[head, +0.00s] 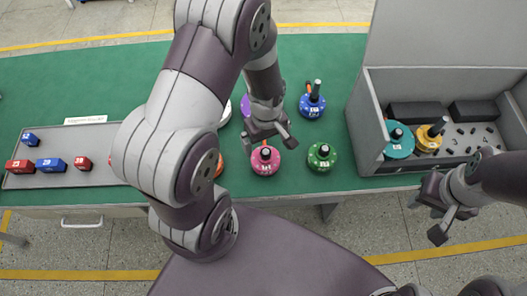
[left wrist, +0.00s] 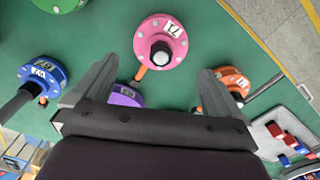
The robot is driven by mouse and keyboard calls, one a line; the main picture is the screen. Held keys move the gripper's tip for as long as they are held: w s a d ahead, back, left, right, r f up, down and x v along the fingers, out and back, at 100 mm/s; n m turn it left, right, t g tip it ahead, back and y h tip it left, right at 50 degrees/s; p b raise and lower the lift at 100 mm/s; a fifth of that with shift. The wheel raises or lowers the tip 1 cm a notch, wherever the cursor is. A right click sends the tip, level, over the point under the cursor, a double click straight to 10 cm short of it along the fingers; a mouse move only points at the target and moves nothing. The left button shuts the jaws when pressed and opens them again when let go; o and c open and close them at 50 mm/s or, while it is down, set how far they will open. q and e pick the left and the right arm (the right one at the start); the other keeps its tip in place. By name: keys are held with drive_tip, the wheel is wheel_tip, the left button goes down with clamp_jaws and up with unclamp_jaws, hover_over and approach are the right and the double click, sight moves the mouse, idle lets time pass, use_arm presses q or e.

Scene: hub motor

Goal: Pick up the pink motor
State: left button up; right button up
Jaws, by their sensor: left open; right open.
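The pink motor (head: 265,161) stands on the green table near its front edge, with a dark shaft pointing up. My left gripper (head: 268,139) is open and empty just above and behind it. In the left wrist view the pink motor (left wrist: 158,35) lies beyond the open fingertips (left wrist: 158,72), near the middle of the gap. No finger visibly touches it. My right gripper (head: 425,218) is open and empty, off the table's front edge at the right.
Motors around the pink one are green (head: 318,162), blue (head: 310,109), purple (head: 244,106) and orange (left wrist: 228,84). A grey box (head: 367,130) at the right holds teal and yellow motors. A tray (head: 100,137) at the left holds red and blue blocks.

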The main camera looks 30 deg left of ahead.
sight(265, 150)
use_arm(q)
drive_tip(key=shift+w+d+f, duration=0.1)
drive_tip(key=shift+d+f, duration=0.2)
drive_tip(key=shift+f, duration=0.25)
drive_tip(key=shift+w+d+f, duration=0.1)
drive_tip(key=shift+d+f, duration=0.15)
drive_tip(key=shift+f, duration=0.3)
drive_tip(key=f, duration=0.1)
drive_tip(key=a+f, duration=0.1)
drive_tip(key=f, duration=0.2)
drive_tip(key=shift+s+a+f+p, duration=0.2)
drive_tip(key=shift+s+a+p, duration=0.05)
drive_tip(key=shift+s+p, duration=0.05)
drive_tip(key=shift+w+d+f, duration=0.1)
drive_tip(key=shift+w+f, duration=0.05)
drive_tip(key=shift+f, duration=0.3)
drive_tip(key=shift+d, duration=0.1)
drive_tip(key=shift+r, duration=0.1)
drive_tip(key=c, duration=1.4)
